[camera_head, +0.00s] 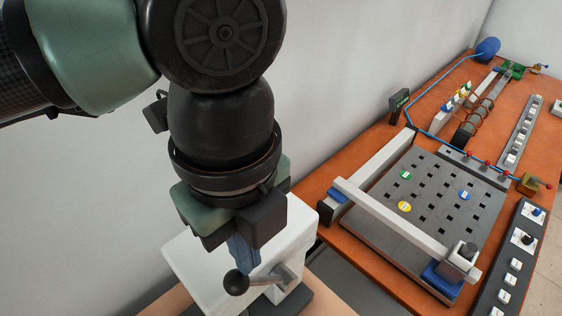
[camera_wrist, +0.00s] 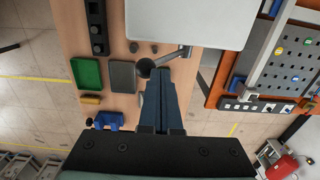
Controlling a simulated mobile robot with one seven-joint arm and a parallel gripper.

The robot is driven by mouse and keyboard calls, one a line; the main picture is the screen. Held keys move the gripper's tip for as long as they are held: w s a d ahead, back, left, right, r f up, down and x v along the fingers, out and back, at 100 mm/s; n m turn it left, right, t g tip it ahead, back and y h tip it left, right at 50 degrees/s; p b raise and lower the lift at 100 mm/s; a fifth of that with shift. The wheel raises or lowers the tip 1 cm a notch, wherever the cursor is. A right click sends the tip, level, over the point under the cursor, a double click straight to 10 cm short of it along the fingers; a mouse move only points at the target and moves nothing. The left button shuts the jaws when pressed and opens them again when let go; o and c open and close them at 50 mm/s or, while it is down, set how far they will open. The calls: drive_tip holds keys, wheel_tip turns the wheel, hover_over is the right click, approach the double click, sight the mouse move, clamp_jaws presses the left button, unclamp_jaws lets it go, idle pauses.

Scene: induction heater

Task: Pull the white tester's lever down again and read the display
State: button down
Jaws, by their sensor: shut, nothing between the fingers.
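The white tester (camera_head: 190,268) stands below my arm in the head view, and its pale top also shows in the wrist view (camera_wrist: 190,22). Its lever (camera_head: 262,280) is a grey bar ending in a black ball knob (camera_head: 237,283), which also shows in the wrist view (camera_wrist: 146,67). My gripper (camera_head: 243,262) has its blue fingers closed together and empty. In the wrist view the fingertips (camera_wrist: 161,72) are just right of the knob; I cannot tell whether they touch it. The tester's display is not visible in either view.
To the right, an orange bench (camera_head: 440,115) carries a slotted plate (camera_head: 435,175) under a gantry beam (camera_head: 390,217).

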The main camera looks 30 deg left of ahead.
sight(229, 283)
drive_tip(key=shift+s+a+f+b, duration=0.3)
drive_tip(key=shift+s+f+b, duration=0.25)
drive_tip(key=shift+s, duration=0.1)
drive_tip(key=shift+s+r, duration=0.15)
drive_tip(key=shift+r, duration=0.05)
drive_tip(key=shift+f, duration=0.15)
drive_tip(key=shift+s+a+f+b, duration=0.2)
drive_tip(key=shift+s+f+b, duration=0.3)
drive_tip(key=shift+b, duration=0.2)
drive_tip(key=shift+s, duration=0.25)
